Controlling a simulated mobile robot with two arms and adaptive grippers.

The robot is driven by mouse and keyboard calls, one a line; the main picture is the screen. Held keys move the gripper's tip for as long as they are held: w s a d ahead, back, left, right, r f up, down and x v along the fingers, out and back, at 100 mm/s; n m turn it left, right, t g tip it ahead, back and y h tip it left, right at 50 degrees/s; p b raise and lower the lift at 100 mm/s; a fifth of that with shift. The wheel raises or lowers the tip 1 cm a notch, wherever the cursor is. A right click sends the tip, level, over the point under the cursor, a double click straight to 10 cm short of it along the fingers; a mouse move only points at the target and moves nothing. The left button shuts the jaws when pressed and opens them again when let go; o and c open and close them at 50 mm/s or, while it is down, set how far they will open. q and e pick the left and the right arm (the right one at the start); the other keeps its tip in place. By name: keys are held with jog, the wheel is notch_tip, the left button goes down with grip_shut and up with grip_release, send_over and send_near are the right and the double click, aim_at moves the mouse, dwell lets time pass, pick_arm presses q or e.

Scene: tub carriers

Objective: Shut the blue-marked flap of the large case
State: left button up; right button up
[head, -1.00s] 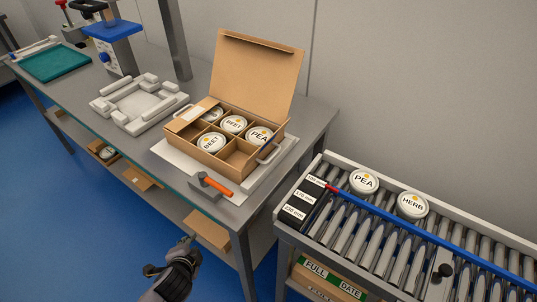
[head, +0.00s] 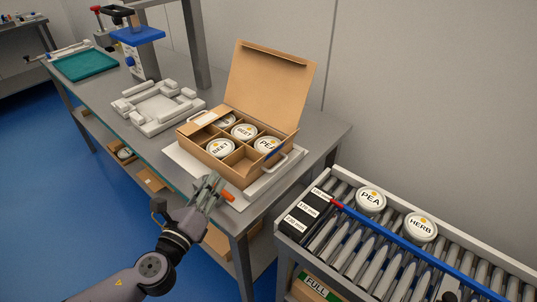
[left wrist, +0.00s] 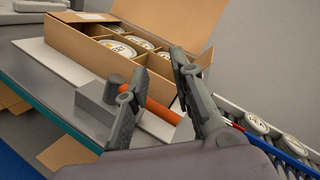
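The large case (head: 205,153) is a brown cardboard box on the bench, with its tall lid (head: 268,85) standing open at the back. Tubs marked BEET and PEA sit in its compartments, and the front right compartment looks empty. A small blue mark (head: 274,153) shows at the right end, beside the PEA tub; the flap's exact pose is hard to tell. A cardboard flap lies inward at the left end. My left gripper (head: 214,186) is in front of the case, above the bench's front edge; in the left wrist view its fingers (left wrist: 155,80) are apart and empty.
A hammer with an orange handle (left wrist: 162,111) lies in front of the case, partly behind my left gripper. A roller conveyor (head: 345,250) with PEA and HERB tubs stands right. A white fixture (head: 150,105) is left of the case.

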pick_arm(q)
jog(key=s+d+r+m+g+h, duration=0.1)
jog(key=s+d+m+g+h, duration=0.15)
jog(key=m+h, duration=0.75)
jog(key=m+y+p, duration=0.3)
jog(key=m+y, duration=0.1)
jog(key=m, duration=0.2)
send_near(268, 154)
jog(key=shift+g+x, duration=0.25)
jog(key=shift+x, duration=0.9)
jog(key=p+x, duration=0.1)
jog(key=x, duration=0.7)
jog(key=shift+w+a, duration=0.1)
jog(key=shift+w, duration=0.1)
pick_arm(e)
jog(key=r, duration=0.3)
jog(key=shift+d+r, duration=0.35)
jog(key=shift+r, duration=0.05)
pick_arm(q)
jog(key=shift+c, duration=0.3)
grip_shut()
